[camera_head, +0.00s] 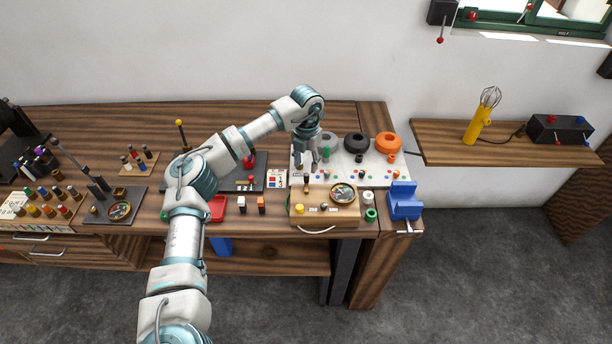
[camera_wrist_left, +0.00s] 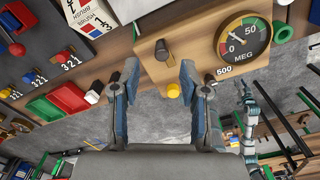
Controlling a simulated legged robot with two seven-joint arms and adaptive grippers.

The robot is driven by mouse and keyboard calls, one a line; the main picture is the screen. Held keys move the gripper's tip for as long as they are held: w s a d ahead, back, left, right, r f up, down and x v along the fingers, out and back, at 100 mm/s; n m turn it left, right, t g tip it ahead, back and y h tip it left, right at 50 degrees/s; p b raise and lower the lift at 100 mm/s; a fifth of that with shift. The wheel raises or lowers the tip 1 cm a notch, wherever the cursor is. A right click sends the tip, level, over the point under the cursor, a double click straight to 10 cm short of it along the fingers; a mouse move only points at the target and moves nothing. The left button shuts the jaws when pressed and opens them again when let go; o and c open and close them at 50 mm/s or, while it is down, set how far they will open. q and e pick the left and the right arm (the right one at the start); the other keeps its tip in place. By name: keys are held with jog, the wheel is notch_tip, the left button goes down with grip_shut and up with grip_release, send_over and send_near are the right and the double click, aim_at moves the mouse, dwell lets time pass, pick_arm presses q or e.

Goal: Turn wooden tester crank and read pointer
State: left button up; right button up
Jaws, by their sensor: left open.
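The wooden tester box (camera_head: 345,217) stands at the bench's front edge, with a round dial on its top right. In the left wrist view the dial (camera_wrist_left: 243,42) is marked MEG, with 0 and 50; its pointer is on the left side, the exact reading unclear. A yellow knob (camera_wrist_left: 173,91) and a dark knob (camera_wrist_left: 161,50) show on the tester. My left gripper (camera_head: 307,160) is open, behind and above the tester. In the left wrist view its fingers (camera_wrist_left: 160,74) frame the knobs, apparently empty. I cannot make out which part is the crank.
A blue vise (camera_head: 404,204) stands right of the tester. A white board (camera_head: 370,176) with black and orange rings lies behind it. A red tray (camera_head: 216,208) and small switches are to the left. In the left wrist view a small teal-jointed arm (camera_wrist_left: 251,112) shows at right.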

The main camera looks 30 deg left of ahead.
aim_at(307, 174)
pick_arm(q)
jog(key=f, duration=0.4)
jog(key=shift+d+f, duration=0.25)
jog(key=shift+d, duration=0.05)
jog(key=shift+f, duration=0.55)
jog(key=shift+a+f, duration=0.15)
jog(key=shift+a, duration=0.25)
jog(key=shift+d, duration=0.1)
jog(key=c, duration=0.7)
jog(key=shift+d, duration=0.15)
grip_shut()
